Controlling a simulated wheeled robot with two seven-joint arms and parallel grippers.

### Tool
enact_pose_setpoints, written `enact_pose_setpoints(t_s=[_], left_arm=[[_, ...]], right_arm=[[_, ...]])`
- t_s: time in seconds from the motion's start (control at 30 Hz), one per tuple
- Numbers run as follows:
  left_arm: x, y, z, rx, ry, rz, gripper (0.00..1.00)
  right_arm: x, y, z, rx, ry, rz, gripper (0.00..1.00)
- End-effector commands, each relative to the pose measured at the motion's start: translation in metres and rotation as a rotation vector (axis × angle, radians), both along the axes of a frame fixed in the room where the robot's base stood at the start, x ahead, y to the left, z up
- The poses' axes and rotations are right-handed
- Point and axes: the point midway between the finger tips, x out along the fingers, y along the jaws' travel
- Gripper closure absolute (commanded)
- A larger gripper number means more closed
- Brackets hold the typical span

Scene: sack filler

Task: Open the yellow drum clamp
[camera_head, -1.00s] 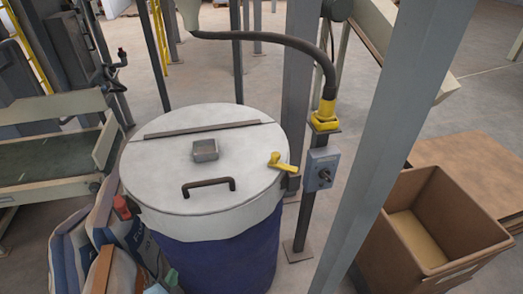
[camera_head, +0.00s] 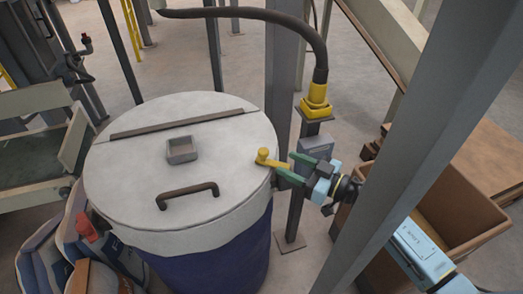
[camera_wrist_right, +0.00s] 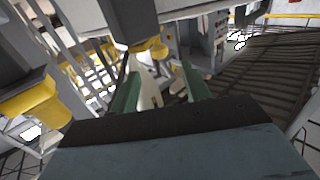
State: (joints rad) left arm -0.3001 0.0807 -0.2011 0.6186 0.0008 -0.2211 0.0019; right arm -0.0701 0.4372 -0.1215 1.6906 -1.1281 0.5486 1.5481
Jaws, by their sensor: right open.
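The yellow drum clamp (camera_head: 266,157) is a small lever with a round knob at the right edge of the drum's pale lid (camera_head: 215,128). The drum (camera_head: 225,262) below is blue. My right gripper (camera_head: 287,167) comes in from the right with its green fingers apart. Its tips are right beside the clamp's right end; I cannot tell whether they touch it or straddle it. In the right wrist view the open green fingers (camera_wrist_right: 162,88) show with nothing clearly between them. My left gripper is out of view.
A grey post with a yellow connector (camera_head: 315,103) and hose stands just behind the gripper. A thick grey beam (camera_head: 405,130) crosses in front of my right arm. A cardboard box (camera_head: 470,190) is at the right, and sacks (camera_head: 75,225) lie at the lower left.

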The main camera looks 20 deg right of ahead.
Motion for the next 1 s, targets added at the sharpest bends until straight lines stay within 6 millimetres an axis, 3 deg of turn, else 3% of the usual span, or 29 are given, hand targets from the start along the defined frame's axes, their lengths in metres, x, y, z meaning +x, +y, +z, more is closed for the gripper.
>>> enact_pose_setpoints(t_s=[0.2,0.4,0.87,1.0], left_arm=[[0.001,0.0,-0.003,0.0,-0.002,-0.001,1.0],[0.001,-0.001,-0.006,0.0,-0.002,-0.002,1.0],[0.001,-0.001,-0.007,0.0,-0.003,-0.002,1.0],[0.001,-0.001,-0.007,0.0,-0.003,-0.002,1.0]], right_arm=[[0.037,0.031,0.001,0.003,-0.002,-0.002,0.53],[0.059,0.05,-0.001,0.002,-0.001,-0.003,0.53],[0.068,0.058,0.0,0.0,0.0,-0.002,0.53],[0.068,0.058,0.0,0.0,0.0,-0.002,0.71]])
